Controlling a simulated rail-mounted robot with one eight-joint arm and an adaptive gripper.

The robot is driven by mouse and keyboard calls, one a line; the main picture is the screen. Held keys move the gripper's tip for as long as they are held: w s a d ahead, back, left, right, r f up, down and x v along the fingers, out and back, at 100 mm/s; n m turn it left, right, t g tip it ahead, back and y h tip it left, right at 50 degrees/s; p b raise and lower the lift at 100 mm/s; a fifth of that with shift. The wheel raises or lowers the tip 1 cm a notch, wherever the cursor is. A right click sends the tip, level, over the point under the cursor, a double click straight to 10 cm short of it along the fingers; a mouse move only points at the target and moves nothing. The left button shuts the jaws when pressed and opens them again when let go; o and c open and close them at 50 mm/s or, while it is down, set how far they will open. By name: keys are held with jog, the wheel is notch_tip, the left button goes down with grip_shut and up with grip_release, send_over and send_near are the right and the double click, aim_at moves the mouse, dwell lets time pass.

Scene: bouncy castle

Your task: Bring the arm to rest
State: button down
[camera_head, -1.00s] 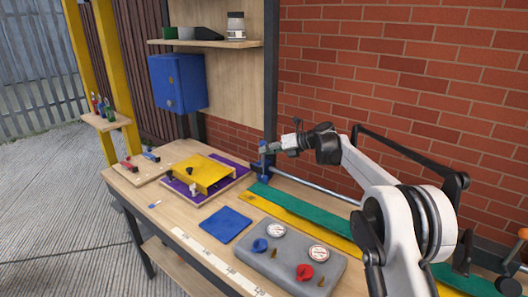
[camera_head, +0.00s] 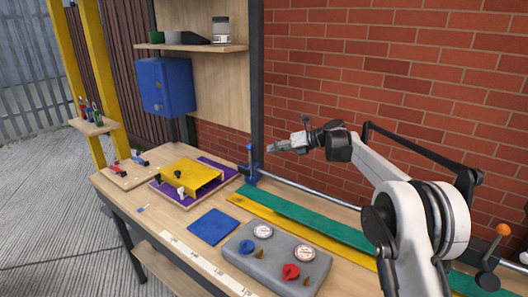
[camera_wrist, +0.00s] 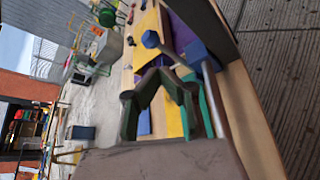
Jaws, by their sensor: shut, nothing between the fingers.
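My gripper (camera_head: 279,148) is shut and empty. In the head view it hangs in the air over the back of the workbench (camera_head: 133,203), in front of the brick wall, pointing left. In the wrist view its two fingers (camera_wrist: 158,85) meet near the middle of the picture, with the bench and its contents beyond them. The gripper appears apart from everything on the bench.
A blue clamp (camera_head: 250,168) on a metal bar stands just below and left of the gripper. A yellow bracket (camera_head: 190,177), a blue cloth (camera_head: 214,227), a grey gauge panel (camera_head: 262,268) and green strip (camera_head: 300,228) lie on the bench. A shelf (camera_head: 190,48) and blue cabinet (camera_head: 168,84) are behind left.

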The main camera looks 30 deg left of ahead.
jog(key=shift+v, duration=0.9)
jog(key=shift+f, duration=0.15)
